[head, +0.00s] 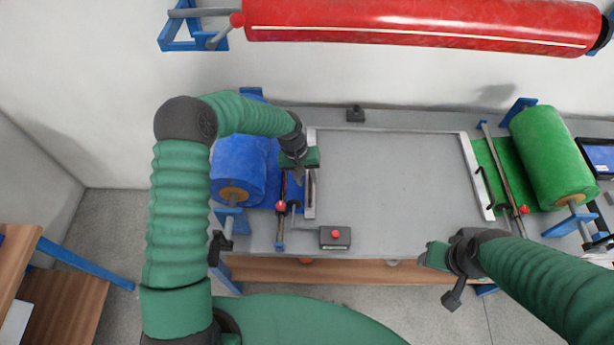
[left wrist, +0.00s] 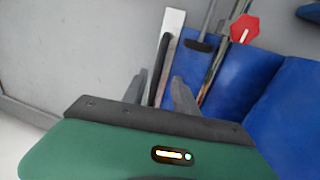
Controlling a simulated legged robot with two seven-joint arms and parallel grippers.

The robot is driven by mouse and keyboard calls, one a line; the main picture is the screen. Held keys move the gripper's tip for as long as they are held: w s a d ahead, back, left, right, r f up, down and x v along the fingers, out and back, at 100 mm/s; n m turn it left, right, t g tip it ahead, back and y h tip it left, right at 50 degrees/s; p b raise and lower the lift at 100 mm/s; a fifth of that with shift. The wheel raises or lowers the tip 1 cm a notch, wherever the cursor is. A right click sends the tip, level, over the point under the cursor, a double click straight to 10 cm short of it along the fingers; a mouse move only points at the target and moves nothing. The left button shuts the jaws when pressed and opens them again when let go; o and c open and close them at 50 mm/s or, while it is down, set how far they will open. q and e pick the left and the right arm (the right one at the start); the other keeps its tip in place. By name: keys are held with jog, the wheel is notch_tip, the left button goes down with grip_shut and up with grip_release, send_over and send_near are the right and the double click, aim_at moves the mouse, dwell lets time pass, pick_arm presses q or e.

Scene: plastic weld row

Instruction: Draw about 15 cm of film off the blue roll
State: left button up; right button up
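The blue roll (head: 238,165) sits on a stand at the left end of the grey table. Its blue film (head: 270,180) runs right, under a rod with a red knob, to a pale bar with a dark handle (head: 311,188). My left gripper (head: 300,178) is over the table, just left of that handle. In the left wrist view its two fingers (left wrist: 162,88) are apart, with the dark handle (left wrist: 160,68) and the film edge (left wrist: 205,75) beyond them. Contact cannot be told. My right gripper (head: 437,257) is near the table's front edge, apart from the film; its fingers are unclear.
A green roll (head: 553,157) with green film stands at the right end. A large red roll (head: 420,22) hangs at the back wall. A box with a red button (head: 335,238) sits at the front left. The middle of the table (head: 390,180) is clear.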

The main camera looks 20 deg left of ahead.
pick_arm(q)
jog(key=shift+d+f, duration=0.2)
jog(key=shift+d, duration=0.2)
jog(key=shift+w+d, duration=0.1)
jog(key=shift+c, duration=0.6)
jog(key=c, duration=0.5)
jog(key=shift+a, duration=0.25)
grip_shut()
jog(key=shift+d+r, duration=0.1)
